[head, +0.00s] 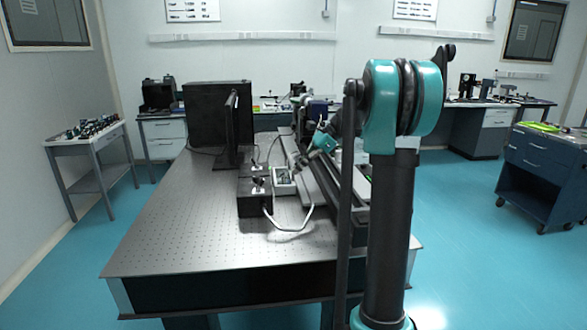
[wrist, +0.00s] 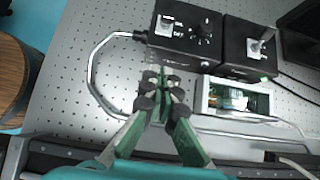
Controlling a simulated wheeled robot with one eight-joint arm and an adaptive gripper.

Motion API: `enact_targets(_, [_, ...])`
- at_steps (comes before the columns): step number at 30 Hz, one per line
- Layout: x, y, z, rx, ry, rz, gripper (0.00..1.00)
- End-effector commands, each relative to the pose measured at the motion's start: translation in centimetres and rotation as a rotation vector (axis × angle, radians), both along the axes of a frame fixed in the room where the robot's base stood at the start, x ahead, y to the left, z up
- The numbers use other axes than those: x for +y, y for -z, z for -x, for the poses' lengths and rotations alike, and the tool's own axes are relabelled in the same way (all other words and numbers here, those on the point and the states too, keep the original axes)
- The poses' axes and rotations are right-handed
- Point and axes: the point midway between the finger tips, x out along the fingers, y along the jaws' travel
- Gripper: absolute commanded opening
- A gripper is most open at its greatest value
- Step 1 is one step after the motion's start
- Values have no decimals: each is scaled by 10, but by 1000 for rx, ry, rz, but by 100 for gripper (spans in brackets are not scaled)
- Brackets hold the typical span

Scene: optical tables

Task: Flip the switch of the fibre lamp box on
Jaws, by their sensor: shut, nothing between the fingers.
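The fibre lamp box (wrist: 182,46) is a black box at the top of the wrist view, with a pale switch (wrist: 167,21) beside ON/OFF lettering and a dark knob (wrist: 203,36). In the head view the lamp box (head: 254,206) sits on the optical table, left of my arm. The switch's position is too small to tell. My gripper (wrist: 162,76) is shut and empty, its fingertips below the lamp box in the wrist picture and apart from the switch. In the head view the fingers are hard to make out.
A grey cable (wrist: 91,75) loops from the lamp box. A monitor (head: 232,130) stands behind. The table's front left (head: 165,240) is clear.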

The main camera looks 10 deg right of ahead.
Motion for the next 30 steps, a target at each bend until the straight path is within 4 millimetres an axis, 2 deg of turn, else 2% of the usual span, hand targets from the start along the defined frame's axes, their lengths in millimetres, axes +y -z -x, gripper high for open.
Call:
enact_targets(11, [52,53,0,-1,-2,0,0])
enact_targets(19, [81,38,0,0,-1,0,0])
enact_targets(30, [87,34,0,0,0,0,0])
